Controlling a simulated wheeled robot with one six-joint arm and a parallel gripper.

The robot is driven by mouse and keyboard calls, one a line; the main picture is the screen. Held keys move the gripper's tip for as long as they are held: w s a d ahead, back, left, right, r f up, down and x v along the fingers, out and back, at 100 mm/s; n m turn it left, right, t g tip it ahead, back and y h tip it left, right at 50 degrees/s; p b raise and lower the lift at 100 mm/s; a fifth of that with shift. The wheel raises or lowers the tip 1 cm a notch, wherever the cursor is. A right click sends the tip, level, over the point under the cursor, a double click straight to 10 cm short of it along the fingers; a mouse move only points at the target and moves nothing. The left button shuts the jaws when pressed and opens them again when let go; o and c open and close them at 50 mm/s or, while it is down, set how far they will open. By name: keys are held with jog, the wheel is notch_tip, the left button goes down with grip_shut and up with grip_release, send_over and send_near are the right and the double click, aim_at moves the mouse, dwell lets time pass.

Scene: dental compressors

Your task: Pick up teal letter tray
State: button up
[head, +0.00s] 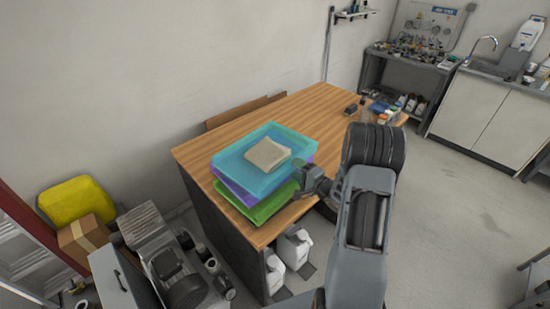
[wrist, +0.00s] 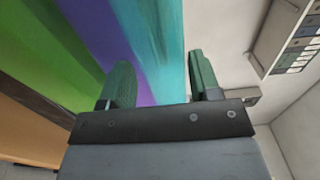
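The teal letter tray (head: 236,165) is on top of a stack on the wooden desk (head: 325,100), above a purple tray (head: 233,190) and a green tray (head: 270,205). A beige folded item (head: 267,153) lies in it. My gripper (head: 303,190) is at the stack's near right side. In the wrist view, my gripper (wrist: 160,82) is open, its fingers apart. The teal tray's edge (wrist: 155,40) shows between the fingers, with the purple tray (wrist: 105,35) behind the left finger. I cannot tell whether either finger touches a tray.
Small bottles and boxes (head: 385,115) stand at the desk's far right end. White jugs (head: 292,248) sit under the near edge.

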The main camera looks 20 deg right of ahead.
jog(key=c, duration=0.7)
jog(key=shift+c, duration=0.4)
